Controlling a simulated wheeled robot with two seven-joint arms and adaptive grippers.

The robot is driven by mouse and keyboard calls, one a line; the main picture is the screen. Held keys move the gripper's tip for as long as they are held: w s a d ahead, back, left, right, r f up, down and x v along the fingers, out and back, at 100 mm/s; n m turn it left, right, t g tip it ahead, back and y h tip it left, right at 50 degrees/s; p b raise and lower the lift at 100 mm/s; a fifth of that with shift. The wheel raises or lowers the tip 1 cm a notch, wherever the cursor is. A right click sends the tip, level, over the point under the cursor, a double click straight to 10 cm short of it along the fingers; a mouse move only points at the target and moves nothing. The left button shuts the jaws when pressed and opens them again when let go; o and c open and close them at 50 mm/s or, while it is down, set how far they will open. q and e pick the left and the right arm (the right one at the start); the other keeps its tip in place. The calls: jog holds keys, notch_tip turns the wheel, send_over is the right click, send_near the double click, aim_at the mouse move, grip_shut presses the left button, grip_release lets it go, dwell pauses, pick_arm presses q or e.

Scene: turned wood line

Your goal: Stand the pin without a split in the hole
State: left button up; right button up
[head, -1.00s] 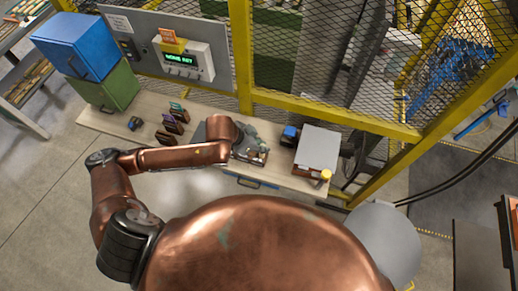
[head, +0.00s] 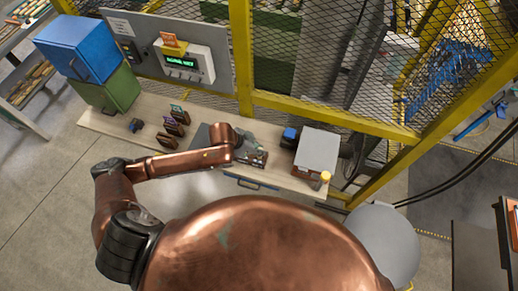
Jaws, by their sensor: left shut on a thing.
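My left gripper (head: 255,159) is at the end of the copper arm, low over the front middle of the wooden bench (head: 285,180). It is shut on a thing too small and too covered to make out. A dark grey mat or plate (head: 201,136) shows behind my arm, partly hidden by it. No pin and no hole can be told apart at this size; the gripper and wrist cover the spot below them. My right gripper is out of view.
Several small dark brown blocks (head: 168,140) with coloured tops stand left of my wrist. A grey-topped box (head: 318,149) and a blue-topped item (head: 290,134) are to the right. Blue (head: 80,45) and green (head: 115,92) cabinets stand at left. A yellow-framed mesh fence (head: 320,112) runs behind.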

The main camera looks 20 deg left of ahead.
pick_arm(q)
jog(key=shift+f, duration=0.55)
jog(key=o, duration=0.6)
jog(key=shift+o, duration=1.3)
jog(key=shift+r, duration=0.2)
jog(key=v, duration=1.2)
jog(key=shift+r, duration=0.45)
